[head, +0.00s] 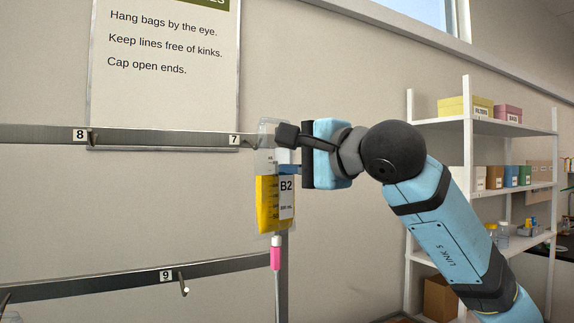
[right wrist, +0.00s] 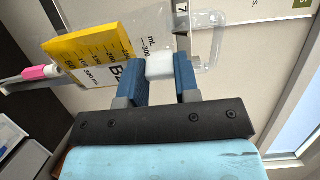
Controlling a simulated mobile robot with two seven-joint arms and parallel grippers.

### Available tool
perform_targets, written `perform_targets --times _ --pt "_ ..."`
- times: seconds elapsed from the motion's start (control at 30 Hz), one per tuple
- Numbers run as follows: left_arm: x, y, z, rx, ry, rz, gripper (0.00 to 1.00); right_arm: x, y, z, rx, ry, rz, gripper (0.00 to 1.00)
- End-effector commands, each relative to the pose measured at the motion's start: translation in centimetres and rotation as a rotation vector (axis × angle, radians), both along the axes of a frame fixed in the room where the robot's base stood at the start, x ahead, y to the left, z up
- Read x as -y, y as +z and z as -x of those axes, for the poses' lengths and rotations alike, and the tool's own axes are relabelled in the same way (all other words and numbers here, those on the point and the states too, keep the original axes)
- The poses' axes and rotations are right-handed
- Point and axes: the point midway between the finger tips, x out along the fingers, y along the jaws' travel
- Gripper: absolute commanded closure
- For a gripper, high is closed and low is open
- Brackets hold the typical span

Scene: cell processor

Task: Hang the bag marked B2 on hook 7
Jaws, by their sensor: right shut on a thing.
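The bag marked B2 (head: 268,205) holds yellow fluid and hangs upright in the head view, with a pink connector and a line below it. My right gripper (head: 283,150) is shut on the bag's upper part. In the right wrist view the bag (right wrist: 95,47) shows on its side, and the fingers (right wrist: 159,75) close on a pale block at its top. Hook 7 (head: 247,143) is on the upper rail by the label 7, just left of the bag's top. I cannot tell whether the bag's eye is around the hook.
The upper rail (head: 170,138) also carries hook 8 (head: 93,140). A lower rail (head: 80,288) carries hook 9 (head: 184,289). A sign (head: 165,75) is on the wall above. White shelves (head: 500,128) with boxes stand at right.

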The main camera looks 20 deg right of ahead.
Motion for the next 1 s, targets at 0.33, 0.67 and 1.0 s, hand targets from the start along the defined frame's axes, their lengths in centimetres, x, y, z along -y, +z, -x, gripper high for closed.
perform_targets --times 0.33,0.67,1.0 --pt "0.0 0.5 0.1 -0.004 0.001 0.003 0.57 -0.2 0.4 -1.1 0.006 0.001 -0.004 1.00" --pt "0.1 1.0 0.2 -0.018 0.008 0.011 0.57 -0.8 0.3 -4.0 0.005 0.001 -0.004 1.00" --pt "-0.1 1.4 0.2 -0.023 0.011 0.005 0.57 -1.4 -0.2 -7.0 0.005 0.001 -0.003 1.00"
